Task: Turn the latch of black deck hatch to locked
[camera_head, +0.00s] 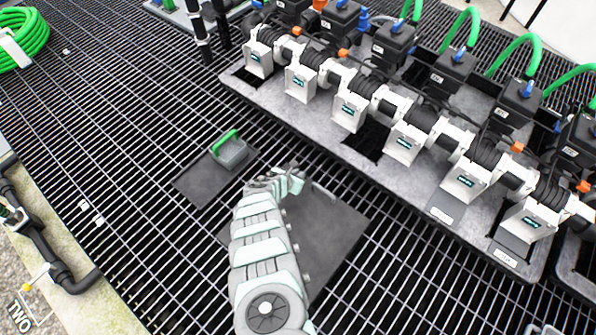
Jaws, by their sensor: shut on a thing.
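The black deck hatch (335,235) is a dark flat plate set in the metal grating, lower centre of the head view. My arm reaches up from the bottom edge and covers the hatch's left part. My gripper (288,174) is at the hatch's far-left corner, low over the plate. It is shut on what appears to be the hatch latch, a small part that the fingers mostly hide. I cannot tell which way the latch is turned. A small light mark (324,191) shows on the plate just right of the gripper.
A manifold of white-fronted valve units (350,112) on a grey base runs along the upper right. A coiled green hose (28,40) lies far left. Open grating (130,150) is clear at left.

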